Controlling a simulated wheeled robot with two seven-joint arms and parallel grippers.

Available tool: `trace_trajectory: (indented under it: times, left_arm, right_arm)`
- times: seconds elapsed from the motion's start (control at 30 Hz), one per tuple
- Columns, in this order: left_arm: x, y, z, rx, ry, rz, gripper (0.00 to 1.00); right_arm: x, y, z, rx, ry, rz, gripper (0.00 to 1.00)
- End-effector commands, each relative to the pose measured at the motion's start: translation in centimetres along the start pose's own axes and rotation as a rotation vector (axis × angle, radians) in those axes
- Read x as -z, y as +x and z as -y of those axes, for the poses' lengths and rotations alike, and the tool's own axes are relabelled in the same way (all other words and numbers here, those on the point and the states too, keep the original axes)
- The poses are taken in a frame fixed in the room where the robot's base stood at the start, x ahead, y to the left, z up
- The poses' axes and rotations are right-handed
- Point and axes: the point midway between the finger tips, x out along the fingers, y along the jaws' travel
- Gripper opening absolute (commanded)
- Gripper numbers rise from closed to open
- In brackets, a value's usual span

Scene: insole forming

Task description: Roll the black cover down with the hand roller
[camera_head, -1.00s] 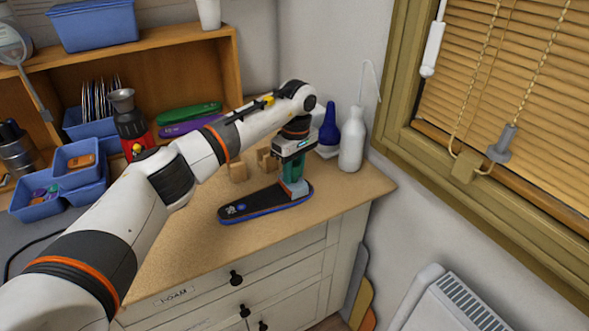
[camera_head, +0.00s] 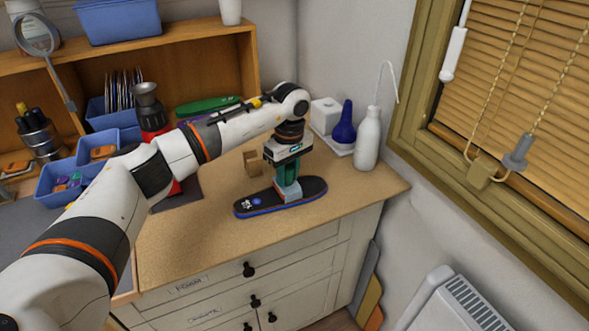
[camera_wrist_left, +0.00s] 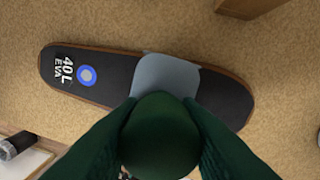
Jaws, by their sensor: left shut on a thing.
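The black cover (camera_head: 312,187) lies along the insole on the cork-coloured worktop, with a blue edge showing under it. In the left wrist view the black cover (camera_wrist_left: 105,75) bears the print "40L EVA" and a blue ring. My left gripper (camera_head: 288,173) points down over the middle of the cover. It is shut on the handle of the hand roller (camera_head: 290,192). In the left wrist view the pale grey roller head (camera_wrist_left: 165,75) lies across the cover, below the round green handle top (camera_wrist_left: 160,135). Contact under the roller is hidden. My right gripper is out of view.
Cork blocks (camera_head: 252,163) stand behind the insole. A white bottle (camera_head: 367,140) and a blue bulb bottle (camera_head: 344,125) stand at the back right. Blue bins (camera_head: 58,190) are at the left. The worktop in front is clear up to its edge.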

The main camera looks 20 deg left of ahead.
Motion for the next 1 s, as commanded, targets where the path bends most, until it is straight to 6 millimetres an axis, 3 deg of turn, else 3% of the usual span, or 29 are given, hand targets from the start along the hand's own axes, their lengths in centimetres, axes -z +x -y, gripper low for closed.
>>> trace_trajectory:
  times: [1.0]
  left_arm:
    - [-1.4,0.1,-5.4,-0.003,-0.001,-0.001,0.09]
  right_arm:
    - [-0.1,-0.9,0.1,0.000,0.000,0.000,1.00]
